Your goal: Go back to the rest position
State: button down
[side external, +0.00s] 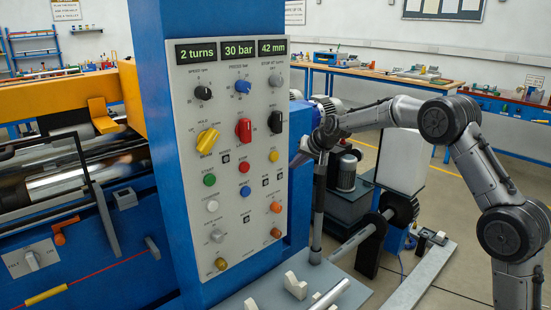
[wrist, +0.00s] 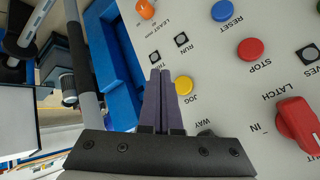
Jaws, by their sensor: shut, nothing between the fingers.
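My gripper is shut and empty; its two dark fingers (wrist: 160,75) lie together in the wrist view, over the right edge of the control panel (wrist: 215,60). The yellow JOG button (wrist: 183,85) shows just beside the fingers; I cannot tell whether they touch the panel. In the side external view my gripper (side external: 297,160) is at the right edge of the grey panel (side external: 225,240), level with the yellow button (side external: 274,156). My arm reaches in from the right, bent at the elbow. The displays read 2 turns, 30 bar and 42 mm.
A red knob (wrist: 297,120), red STOP button (wrist: 251,47) and blue RESET button (wrist: 222,10) are close by on the panel. An upright grey post (side external: 318,210) and a motor (side external: 346,172) stand below my wrist. A workbench (side external: 400,82) runs behind.

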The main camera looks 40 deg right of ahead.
jog(key=s+a+r+n+t, duration=0.1)
jog(key=s+a+r, duration=0.2)
jog(key=r, duration=0.4)
jog(key=s+a+r+n+t, duration=0.1)
jog(key=s+a+r, duration=0.25)
jog(key=r, duration=0.35)
jog(key=s+a+r+n+y, duration=0.1)
jog(key=s+a+r, duration=0.15)
jog(key=s, duration=0.35)
jog(key=s+a+r+n, duration=0.1)
jog(key=s+a+r, duration=0.15)
jog(key=s, duration=0.35)
jog(key=s+a+f+n+g, duration=0.1)
jog(key=s+a+f, duration=0.1)
jog(key=s, duration=0.5)
jog(key=s+a+f+n, duration=0.1)
jog(key=s+f, duration=0.1)
jog(key=s, duration=0.5)
jog(key=s+f+n+g, duration=0.2)
jog(key=s+f+g, duration=0.2)
jog(key=s+f, duration=0.7)
jog(key=s, duration=0.2)
jog(key=shift+s+d+f+n, duration=0.15)
jog(key=shift+s+f+n, duration=0.15)
jog(key=c, duration=1.5)
grip_release()
jog(key=shift+c, duration=0.2)
